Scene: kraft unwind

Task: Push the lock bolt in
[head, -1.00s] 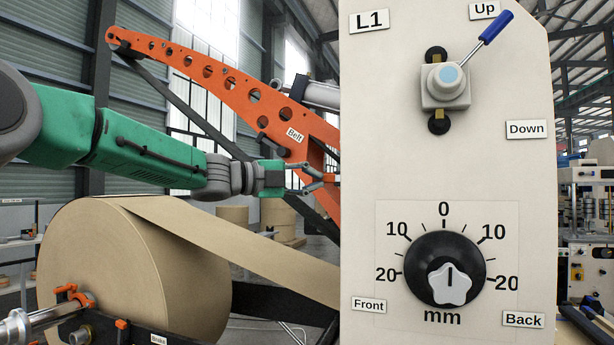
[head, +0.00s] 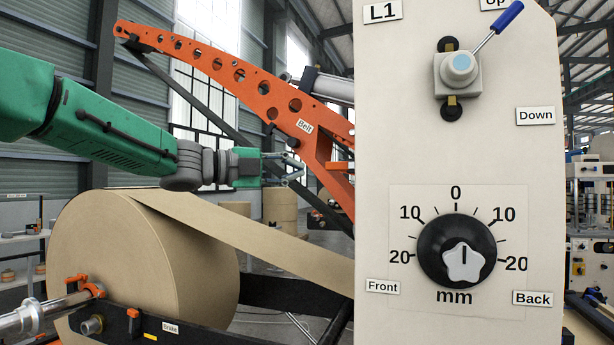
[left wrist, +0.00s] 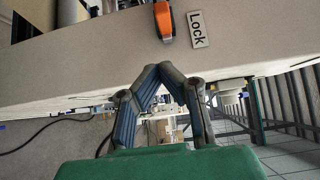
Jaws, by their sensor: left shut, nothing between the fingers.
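An orange lever-like part (left wrist: 164,22) sits at the panel's edge in the left wrist view, beside a tag reading Lock (left wrist: 198,29). I take it to be the lock bolt; how far it stands out I cannot tell. It does not show in the head view. My left gripper (head: 298,168) is shut and empty, left of the grey panel (head: 400,160) and apart from it. Its closed fingertips (left wrist: 170,70) show below the orange part in the left wrist view, with a gap between them. My right gripper is not in view.
The panel carries a blue-handled lever (head: 498,30) and a black dial (head: 457,250). A large kraft roll (head: 140,250) lies below my left arm, its web (head: 260,235) running to the panel. The orange belt arm (head: 240,75) rises behind my gripper.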

